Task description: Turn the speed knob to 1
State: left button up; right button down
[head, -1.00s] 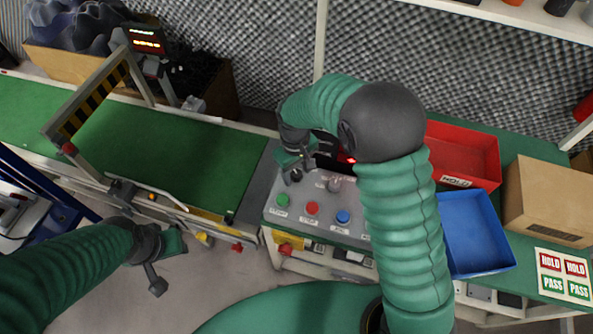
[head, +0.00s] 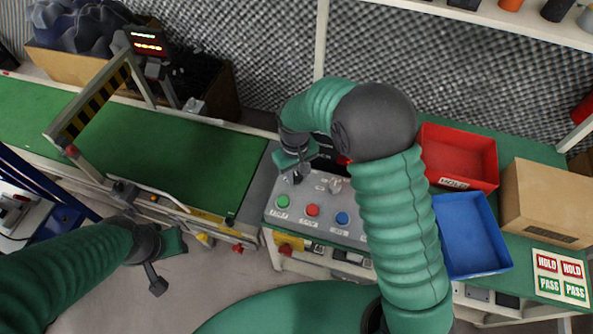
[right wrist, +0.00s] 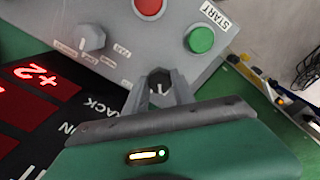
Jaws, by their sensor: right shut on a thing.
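The grey control panel (head: 318,208) stands right of the green belt. Two grey knobs sit on its upper part. My right gripper (head: 297,177) is at the left knob, and in the right wrist view its fingers (right wrist: 160,88) are shut on this knob (right wrist: 159,80), pointer mostly hidden. The other knob (head: 334,185) is free, and it also shows in the right wrist view (right wrist: 92,38) with a white pointer line and small labels too blurred to read surely. My left gripper (head: 167,264) hangs over the floor, away from the panel; its jaw opening is unclear.
Green (head: 282,201), red (head: 312,210) and blue (head: 342,218) buttons line the panel's front. A dark display (right wrist: 40,100) with red digits lies close to my right gripper. Red (head: 470,150) and blue (head: 470,235) trays stand to the right. A striped gate (head: 90,100) spans the belt.

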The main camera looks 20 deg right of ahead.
aim_at(295, 175)
jog(key=m+p, duration=0.3)
jog(key=m, duration=0.1)
jog(key=shift+r+p, duration=0.25)
jog(key=shift+p, duration=0.05)
jog(key=shift+w+f+m+p, duration=0.1)
jog(key=shift+f+m+p, duration=0.1)
jog(key=shift+m+p, duration=1.3)
jog(key=shift+m, duration=0.4)
jog(key=shift+b, duration=0.3)
jog(key=c, duration=1.1)
grip_release()
jog(key=shift+o, duration=0.2)
notch_tip(295, 175, up, 17)
jog(key=p, duration=0.2)
jog(key=shift+a+f, duration=0.15)
jog(key=shift+a, duration=0.1)
jog(key=shift+w, duration=0.1)
